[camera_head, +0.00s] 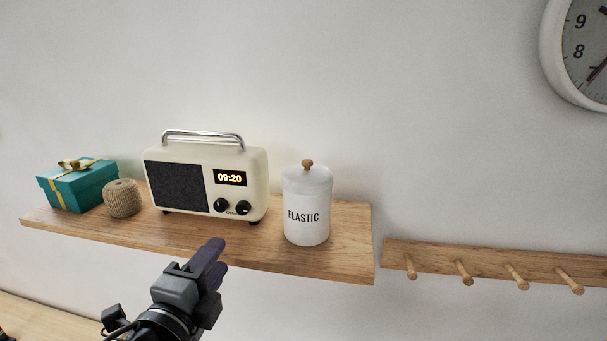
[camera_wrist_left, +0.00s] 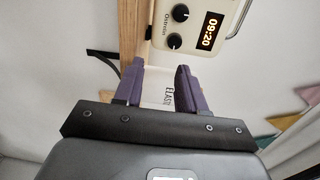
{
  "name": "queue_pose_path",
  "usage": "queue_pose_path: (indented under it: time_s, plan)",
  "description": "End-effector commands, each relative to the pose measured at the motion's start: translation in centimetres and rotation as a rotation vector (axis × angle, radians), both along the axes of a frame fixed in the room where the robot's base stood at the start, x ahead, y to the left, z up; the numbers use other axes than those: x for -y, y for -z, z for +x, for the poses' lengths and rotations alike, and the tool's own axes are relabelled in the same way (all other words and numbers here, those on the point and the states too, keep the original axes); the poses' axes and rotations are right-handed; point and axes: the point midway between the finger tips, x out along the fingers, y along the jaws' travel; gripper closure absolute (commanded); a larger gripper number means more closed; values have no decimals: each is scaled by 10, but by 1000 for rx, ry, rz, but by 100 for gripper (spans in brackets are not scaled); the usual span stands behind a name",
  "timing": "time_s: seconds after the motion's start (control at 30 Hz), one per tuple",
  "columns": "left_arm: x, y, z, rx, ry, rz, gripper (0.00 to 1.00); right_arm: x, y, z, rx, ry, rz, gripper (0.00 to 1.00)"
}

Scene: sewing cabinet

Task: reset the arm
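My left gripper (camera_head: 214,262) is in front of the wooden shelf's front edge, below the radio. In the left wrist view its two purple fingers (camera_wrist_left: 158,82) stand apart with a gap between them. No object is held in the gap. A white jar marked ELASTIC (camera_head: 306,212) shows beyond the fingers in that view (camera_wrist_left: 160,90). In the head view the jar stands upright on the shelf, up and right of the gripper and apart from it. My right gripper is in neither view.
The wooden shelf (camera_head: 345,240) also holds a cream radio (camera_head: 255,180), a twine roll (camera_head: 122,198) and a teal gift box (camera_head: 85,188). A peg rail (camera_head: 490,262) is at right, below a wall clock (camera_head: 590,50). The wall above the shelf is clear.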

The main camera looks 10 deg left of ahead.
Motion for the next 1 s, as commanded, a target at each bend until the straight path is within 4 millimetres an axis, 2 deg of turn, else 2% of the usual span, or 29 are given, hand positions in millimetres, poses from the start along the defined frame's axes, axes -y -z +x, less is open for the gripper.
queue_pose_path:
  time_s: [0.17,0.27,0.4,0.47,0.6,0.7,0.8,0.93,1.0]
  plan:
    - [9,76,-4,-169,17,-35,60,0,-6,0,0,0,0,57]
    - [16,132,-17,-298,25,-83,60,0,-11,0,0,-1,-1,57]
    - [23,208,-49,-490,-1,-205,60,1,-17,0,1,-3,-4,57]
    - [24,238,-67,-572,-31,-272,60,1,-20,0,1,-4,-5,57]
    - [21,300,-117,-763,-152,-456,60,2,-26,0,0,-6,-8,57]
    - [15,338,-157,-890,-279,-597,60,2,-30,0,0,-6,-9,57]
    - [7,364,-195,-988,-426,-733,60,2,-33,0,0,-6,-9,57]
    - [-5,386,-236,-1070,-635,-906,60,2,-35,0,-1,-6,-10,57]
    - [-14,389,-246,-1073,-754,-1013,60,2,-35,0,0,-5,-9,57]
